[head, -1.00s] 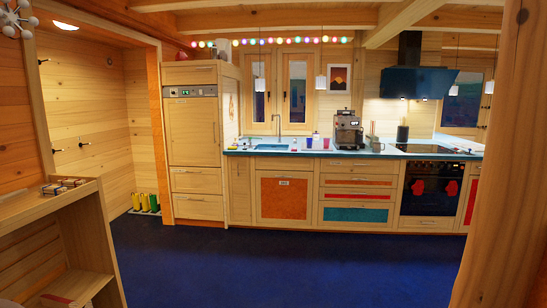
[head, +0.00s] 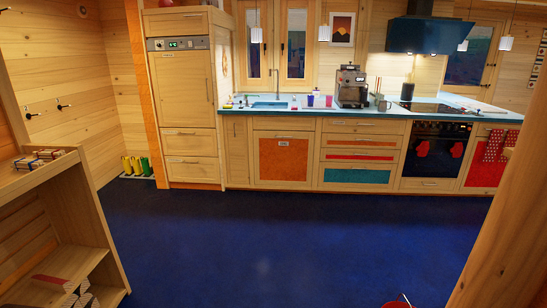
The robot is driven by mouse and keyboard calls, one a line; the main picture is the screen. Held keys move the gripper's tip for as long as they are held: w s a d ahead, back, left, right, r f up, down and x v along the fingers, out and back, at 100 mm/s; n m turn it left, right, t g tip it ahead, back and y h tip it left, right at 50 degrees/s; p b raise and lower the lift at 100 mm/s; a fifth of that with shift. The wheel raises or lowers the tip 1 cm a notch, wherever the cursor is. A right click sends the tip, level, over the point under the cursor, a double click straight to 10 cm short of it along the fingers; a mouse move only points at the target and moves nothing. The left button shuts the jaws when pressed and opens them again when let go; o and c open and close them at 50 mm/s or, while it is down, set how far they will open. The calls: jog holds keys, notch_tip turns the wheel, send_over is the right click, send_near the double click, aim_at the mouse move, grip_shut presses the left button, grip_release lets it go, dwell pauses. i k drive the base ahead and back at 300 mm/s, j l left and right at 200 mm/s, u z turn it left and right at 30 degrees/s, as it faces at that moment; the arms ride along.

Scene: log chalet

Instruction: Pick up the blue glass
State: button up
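On the blue-green kitchen counter (head: 290,110), between the sink and the coffee machine, stands a small group of cups. The group is across the room from me. My gripper is not in view.
Open blue floor (head: 270,240) lies between me and the counter. A wooden shelf unit (head: 60,190) stands close on the left, and a wooden post (head: 500,240) on the right. A red object (head: 397,303) shows at the bottom edge. The coffee machine (head: 351,88) stands right of the cups.

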aim_at(310, 98)
jog(key=i, duration=1.9)
jog(key=i+l, duration=0.1)
jog(key=i, duration=1.75)
jog(key=i+u, duration=0.1)
jog(key=i, duration=1.8)
jog(key=i+l+u, duration=0.25)
jog(key=l, duration=0.25)
jog(key=i+l, duration=0.15)
jog(key=l, duration=0.15)
jog(key=u, duration=0.05)
